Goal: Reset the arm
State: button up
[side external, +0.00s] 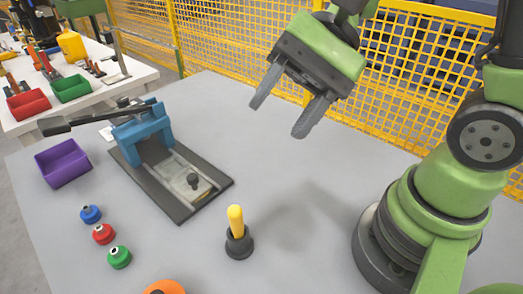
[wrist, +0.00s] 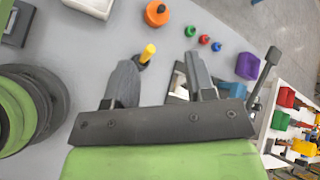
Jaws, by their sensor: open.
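My gripper (side external: 290,101) is open and empty, raised well above the grey table (side external: 300,180). In the wrist view its two fingers (wrist: 162,80) stand apart with nothing between them. My arm's base stands at the right in the side external view. A yellow peg (side external: 236,219) stands upright in a black holder (side external: 239,243) on the table, below and to the left of my gripper. The peg also shows beyond the fingers in the wrist view (wrist: 148,52).
A blue press with a dark lever (side external: 145,130) stands on a dark plate at left. A purple bin (side external: 62,163) and blue, red and green pieces (side external: 103,234) lie near it. An orange piece (side external: 165,287) is at the front. Yellow mesh fencing (side external: 420,80) runs behind.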

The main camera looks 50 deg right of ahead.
jog(key=s+d+r+n+t+h, duration=0.5)
jog(key=d+r+n+t+h, duration=0.1)
jog(key=d+h, duration=0.2)
jog(key=shift+d+r+t, duration=0.15)
jog(key=shift+d+t, duration=0.15)
jog(key=shift+d, duration=0.15)
jog(key=shift+s, duration=0.1)
dwell(1.4)
